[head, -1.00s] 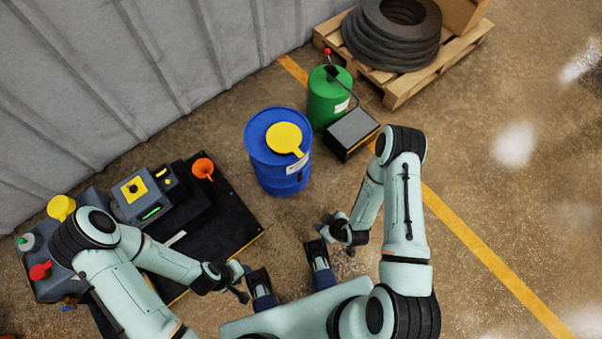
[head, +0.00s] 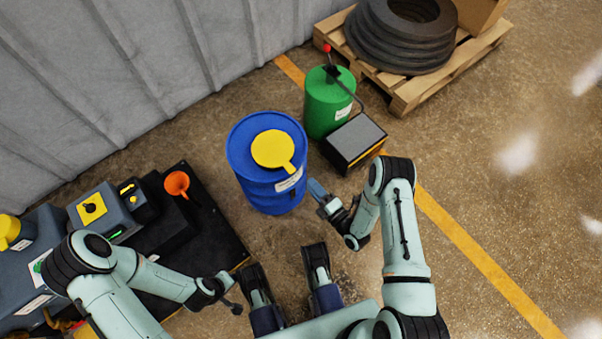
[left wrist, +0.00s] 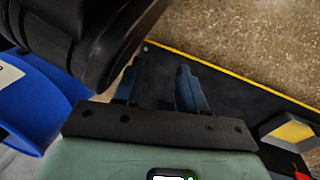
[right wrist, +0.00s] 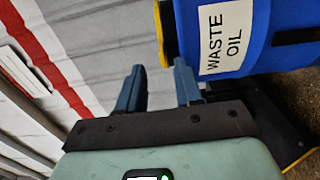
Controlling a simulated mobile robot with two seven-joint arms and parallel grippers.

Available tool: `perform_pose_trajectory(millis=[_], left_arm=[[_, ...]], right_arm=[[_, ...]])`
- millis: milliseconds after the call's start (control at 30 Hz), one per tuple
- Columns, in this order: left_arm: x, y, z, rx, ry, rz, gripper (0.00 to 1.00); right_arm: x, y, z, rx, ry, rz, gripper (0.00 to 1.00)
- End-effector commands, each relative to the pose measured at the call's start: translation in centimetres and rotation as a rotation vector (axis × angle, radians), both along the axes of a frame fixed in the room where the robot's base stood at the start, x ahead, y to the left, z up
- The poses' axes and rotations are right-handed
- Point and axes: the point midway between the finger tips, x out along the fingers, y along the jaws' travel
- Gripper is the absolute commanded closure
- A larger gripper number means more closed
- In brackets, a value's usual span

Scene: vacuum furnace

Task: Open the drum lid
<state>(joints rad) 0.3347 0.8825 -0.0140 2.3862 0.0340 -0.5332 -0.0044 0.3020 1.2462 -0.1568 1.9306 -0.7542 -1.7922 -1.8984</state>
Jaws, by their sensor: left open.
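The blue drum (head: 262,190) stands upright on the floor in the head view. Its round yellow lid (head: 271,149) lies flat on top, with a tab pointing to the lower right. My right gripper (head: 316,190) is beside the drum's right side, apart from the lid. In the right wrist view, its jaws (right wrist: 158,88) are open with nothing between them; the drum's "WASTE OIL" label (right wrist: 224,40) and the yellow lid edge (right wrist: 165,35) are to the right. My left gripper (head: 235,303) is low, away from the drum; its jaws (left wrist: 159,85) are open and empty in the left wrist view.
A green drum (head: 329,106) and a dark box (head: 354,140) stand just right of the blue drum. A pallet (head: 425,88) with black rings is behind. A black platform (head: 213,235) with machines and an orange funnel (head: 177,184) is left. Floor lies open at right.

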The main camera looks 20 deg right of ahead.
Motion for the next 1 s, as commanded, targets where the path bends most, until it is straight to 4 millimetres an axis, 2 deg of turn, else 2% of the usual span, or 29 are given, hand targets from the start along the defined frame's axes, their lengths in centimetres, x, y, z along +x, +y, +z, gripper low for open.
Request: perform_pose_trajectory(millis=[100, 300, 500, 767, 800, 867, 1000], left_arm=[[-1.4, 0.2, -1.4, -0.003, 0.048, 0.004, 0.60], [-3.2, 0.4, -2.5, -0.006, 0.106, 0.009, 0.60], [-3.9, 0.5, -2.9, -0.008, 0.129, 0.011, 0.60], [-3.9, 0.5, -2.8, -0.008, 0.132, 0.010, 0.60], [-3.9, 0.5, -2.8, -0.009, 0.131, 0.010, 0.60], [-3.9, 0.5, -2.8, -0.008, 0.130, 0.011, 0.60], [-3.9, 0.5, -2.8, -0.008, 0.130, 0.011, 0.60]], right_arm=[[2.5, 0.9, -0.1, 0.001, -0.003, 0.001, 0.65], [5.3, 1.9, -0.1, 0.000, -0.001, 0.000, 0.65], [6.3, 2.3, 0.0, 0.001, 0.003, -0.001, 0.65], [6.4, 2.3, 0.0, 0.001, 0.003, -0.001, 0.65], [6.4, 2.3, 0.0, 0.001, 0.003, -0.001, 0.78], [6.4, 2.3, 0.0, 0.001, 0.003, -0.001, 0.97], [6.4, 2.3, 0.0, 0.001, 0.003, -0.001, 1.00]])
